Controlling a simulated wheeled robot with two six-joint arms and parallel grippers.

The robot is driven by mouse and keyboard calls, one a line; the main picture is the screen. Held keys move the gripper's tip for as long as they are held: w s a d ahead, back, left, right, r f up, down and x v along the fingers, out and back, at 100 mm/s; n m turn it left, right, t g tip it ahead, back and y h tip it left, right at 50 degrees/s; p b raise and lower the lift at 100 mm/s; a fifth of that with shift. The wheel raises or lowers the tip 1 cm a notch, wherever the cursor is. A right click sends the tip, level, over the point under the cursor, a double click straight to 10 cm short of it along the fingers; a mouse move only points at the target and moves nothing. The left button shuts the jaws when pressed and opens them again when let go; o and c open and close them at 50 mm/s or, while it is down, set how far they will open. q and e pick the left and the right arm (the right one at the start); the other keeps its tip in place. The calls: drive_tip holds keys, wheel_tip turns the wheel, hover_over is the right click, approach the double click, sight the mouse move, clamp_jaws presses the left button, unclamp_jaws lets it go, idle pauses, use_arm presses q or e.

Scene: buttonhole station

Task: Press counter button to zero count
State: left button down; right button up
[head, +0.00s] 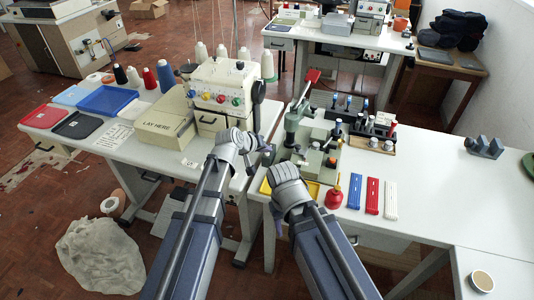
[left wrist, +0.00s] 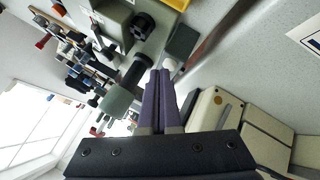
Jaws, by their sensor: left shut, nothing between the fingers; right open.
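My left gripper (head: 266,152) is shut and empty, between the cream sewing machine (head: 222,92) and the green machine (head: 312,132). In the left wrist view its purple fingers (left wrist: 159,74) are pressed together. Their tips appear close to the green machine's dark cylindrical part (left wrist: 137,70) and a small dark grey box (left wrist: 183,42); I cannot tell whether they touch. I cannot make out a counter or its button for certain in either view. My right gripper (head: 280,180) is open, lower down by the near edge of the right table; its fingers are mostly hidden.
The cream box marked LAY HERE (head: 165,128) stands left of my left arm. The right table (head: 440,180) has bare room.

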use_arm(q)
drive_tip(key=shift+f, duration=0.2)
drive_tip(key=shift+r, duration=0.1)
idle(0.4)
drive_tip(key=shift+r+p, duration=0.8)
drive_tip(key=shift+r, duration=0.05)
wheel_tip(320, 180, up, 5)
drive_tip(key=p, duration=0.5)
idle(0.5)
